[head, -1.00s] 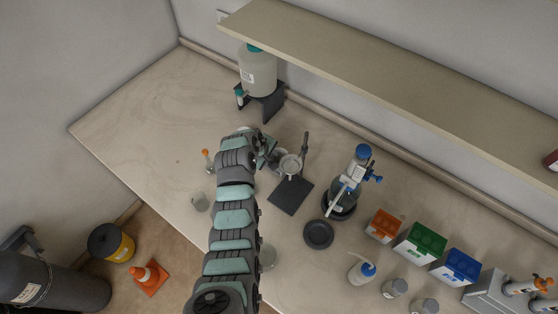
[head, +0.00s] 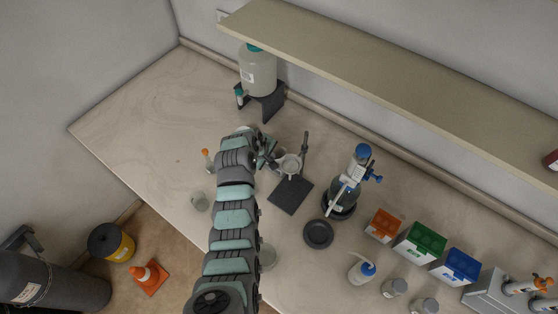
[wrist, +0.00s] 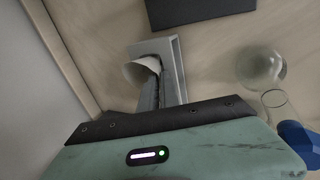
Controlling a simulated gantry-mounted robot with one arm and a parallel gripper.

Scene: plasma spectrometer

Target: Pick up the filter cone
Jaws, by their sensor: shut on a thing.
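A white cone (wrist: 142,73), which looks like the filter cone, shows at the fingertips of my gripper (wrist: 158,72) in the wrist view. My gripper is shut on it; the fingers cover part of it. In the head view my gripper (head: 268,153) is just left of the ring stand, and the cone cannot be made out there.
A carboy (head: 257,72) stands on a dark stand behind. The bench's far left is clear.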

